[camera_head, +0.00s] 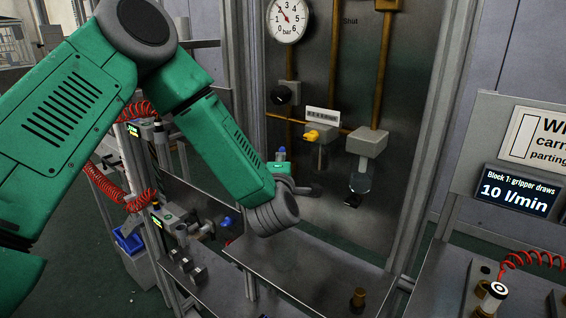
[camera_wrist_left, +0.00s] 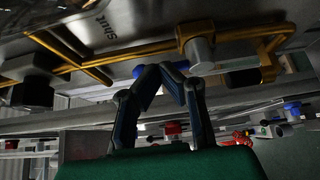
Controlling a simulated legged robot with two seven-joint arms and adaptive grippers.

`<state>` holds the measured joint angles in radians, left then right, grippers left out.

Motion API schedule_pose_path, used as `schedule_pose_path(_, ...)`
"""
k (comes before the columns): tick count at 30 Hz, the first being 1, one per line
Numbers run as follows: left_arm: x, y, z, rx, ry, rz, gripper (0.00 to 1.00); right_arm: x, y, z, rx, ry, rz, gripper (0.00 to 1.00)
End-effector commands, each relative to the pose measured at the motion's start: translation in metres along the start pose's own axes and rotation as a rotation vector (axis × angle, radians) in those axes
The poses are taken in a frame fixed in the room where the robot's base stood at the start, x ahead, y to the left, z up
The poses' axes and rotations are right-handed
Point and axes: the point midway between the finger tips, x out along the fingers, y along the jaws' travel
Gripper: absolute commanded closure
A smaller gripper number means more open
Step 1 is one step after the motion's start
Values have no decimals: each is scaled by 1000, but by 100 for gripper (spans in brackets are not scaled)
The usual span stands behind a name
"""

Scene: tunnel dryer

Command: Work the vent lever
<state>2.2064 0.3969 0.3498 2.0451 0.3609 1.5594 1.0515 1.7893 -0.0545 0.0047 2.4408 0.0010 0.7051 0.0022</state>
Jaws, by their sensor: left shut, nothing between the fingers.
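The panel (camera_head: 400,70) carries a pressure gauge, brass pipes and valve blocks. The word "Shut" is printed near its top and also shows in the left wrist view. A small yellow handle (camera_head: 312,134) sits on a grey block under a white label. I cannot tell for certain which part is the vent lever. My left gripper (camera_head: 315,190) is in front of the panel, below the yellow handle and apart from it. In the left wrist view, its dark fingers (camera_wrist_left: 173,72) meet at the tips, empty, with a blue part (camera_wrist_left: 148,71) behind them. My right gripper is not in view.
A glass bowl (camera_head: 360,178) hangs under the right block. A metal shelf (camera_head: 310,275) lies below with a brass fitting (camera_head: 358,298). A display (camera_head: 515,191) stands at right.

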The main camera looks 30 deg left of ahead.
Motion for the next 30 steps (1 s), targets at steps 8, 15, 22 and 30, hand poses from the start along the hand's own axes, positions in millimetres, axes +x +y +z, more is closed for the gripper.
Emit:
schedule_pose_path(8,2,1,-2,-37,2,-25,100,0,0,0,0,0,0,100)
schedule_pose_path(15,4,2,-6,-113,4,-73,100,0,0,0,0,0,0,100)
schedule_pose_path(22,9,3,-14,-270,5,-176,100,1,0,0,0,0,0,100)
schedule_pose_path(30,16,2,-24,-483,4,-319,100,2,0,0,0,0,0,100)
